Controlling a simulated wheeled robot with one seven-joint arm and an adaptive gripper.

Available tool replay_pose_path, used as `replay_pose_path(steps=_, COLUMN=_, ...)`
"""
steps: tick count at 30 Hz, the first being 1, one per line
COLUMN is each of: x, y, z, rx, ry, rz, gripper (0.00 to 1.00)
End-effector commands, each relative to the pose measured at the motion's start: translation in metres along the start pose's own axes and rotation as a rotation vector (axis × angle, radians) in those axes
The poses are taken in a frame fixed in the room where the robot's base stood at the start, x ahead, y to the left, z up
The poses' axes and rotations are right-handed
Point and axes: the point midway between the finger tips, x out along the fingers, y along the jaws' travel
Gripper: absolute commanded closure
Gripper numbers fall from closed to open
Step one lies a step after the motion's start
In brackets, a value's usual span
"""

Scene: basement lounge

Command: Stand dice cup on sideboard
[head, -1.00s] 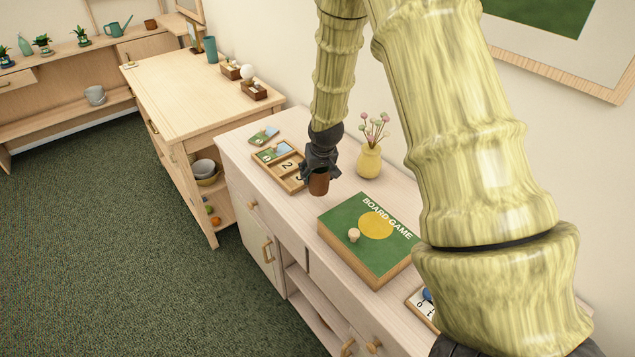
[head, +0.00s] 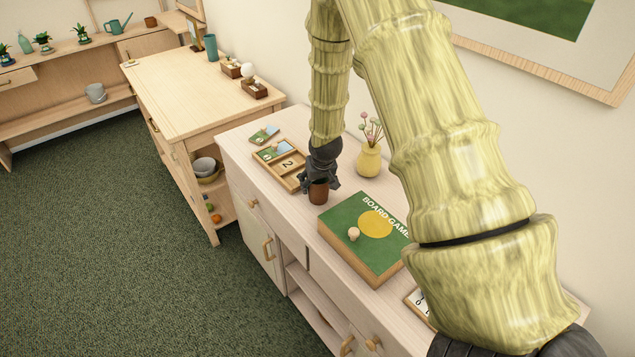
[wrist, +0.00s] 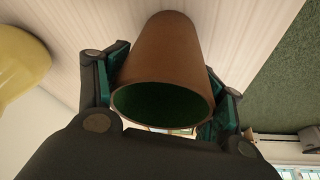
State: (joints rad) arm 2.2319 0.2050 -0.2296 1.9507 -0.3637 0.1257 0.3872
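The dice cup (head: 318,193) is a brown cylinder with a dark green inside. It is upright, at the sideboard top (head: 243,142), between the tile tray and the board game box. I cannot tell whether its base touches the wood. My gripper (head: 319,184) comes down from above and is shut on the cup. In the wrist view the cup (wrist: 165,60) lies between the green finger pads, its open mouth facing the camera and its far end towards the pale surface.
The green board game box (head: 345,245), with a small pale piece on it, lies right of the cup. A wooden tile tray (head: 290,180) lies close on the left. A yellow flower vase (head: 368,160) stands behind. A narrow front strip of sideboard is clear.

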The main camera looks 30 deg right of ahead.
Motion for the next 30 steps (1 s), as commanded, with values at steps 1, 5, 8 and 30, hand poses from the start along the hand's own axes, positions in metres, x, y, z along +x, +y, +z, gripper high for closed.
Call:
replay_pose_path(steps=1, x=0.0, y=0.0, z=0.0, rx=0.0, ry=0.0, rz=0.0, gripper=0.18)
replay_pose_path(steps=5, x=0.0, y=0.0, z=0.0, rx=0.0, ry=0.0, rz=0.0, gripper=0.11)
replay_pose_path(steps=8, x=0.0, y=0.0, z=0.0, rx=0.0, ry=0.0, rz=0.0, gripper=0.11)
replay_pose_path(steps=30, x=-0.052, y=0.0, z=-0.001, rx=0.0, ry=0.002, rz=-0.001, gripper=0.11)
